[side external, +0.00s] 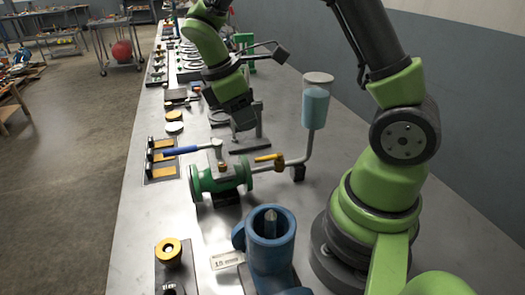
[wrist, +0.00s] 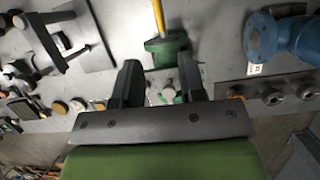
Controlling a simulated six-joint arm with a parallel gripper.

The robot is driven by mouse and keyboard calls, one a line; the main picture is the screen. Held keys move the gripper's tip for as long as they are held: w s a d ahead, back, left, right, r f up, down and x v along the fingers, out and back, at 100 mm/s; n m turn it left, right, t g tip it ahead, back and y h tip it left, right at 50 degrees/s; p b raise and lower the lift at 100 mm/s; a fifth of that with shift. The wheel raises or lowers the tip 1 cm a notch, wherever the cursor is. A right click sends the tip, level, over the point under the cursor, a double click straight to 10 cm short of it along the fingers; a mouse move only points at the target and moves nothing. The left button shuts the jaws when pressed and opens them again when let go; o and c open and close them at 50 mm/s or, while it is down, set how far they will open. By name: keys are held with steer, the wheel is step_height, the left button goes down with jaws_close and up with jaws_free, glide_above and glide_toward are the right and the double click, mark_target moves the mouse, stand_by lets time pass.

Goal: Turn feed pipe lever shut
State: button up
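A grey feed pipe (side external: 306,150) runs down from a clear cup of blue liquid (side external: 315,105) and bends toward the valve. A short yellow lever (side external: 268,157) sits on this pipe, roughly along it. My gripper (side external: 243,124) is above and behind the valve, apart from both levers. In the wrist view my gripper (wrist: 158,64) has its fingers spread and nothing gripped. A green flange (wrist: 167,46) and a yellow bar (wrist: 158,14) show beyond the fingertips.
A blue pipe fitting (side external: 268,240) stands at the front, and also shows in the wrist view (wrist: 262,38). A block with a brass ring (side external: 168,252) is at front left. A rack (side external: 160,158) lies left of the valve.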

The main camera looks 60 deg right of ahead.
mark_target(268, 159)
steer(key=shift+d+f+n, duration=0.3)
steer(key=shift+f, duration=0.45)
steer(key=x, duration=0.9)
steer(key=shift+s+d+f, duration=0.1)
steer(key=shift+s+f, duration=0.05)
jaws_close()
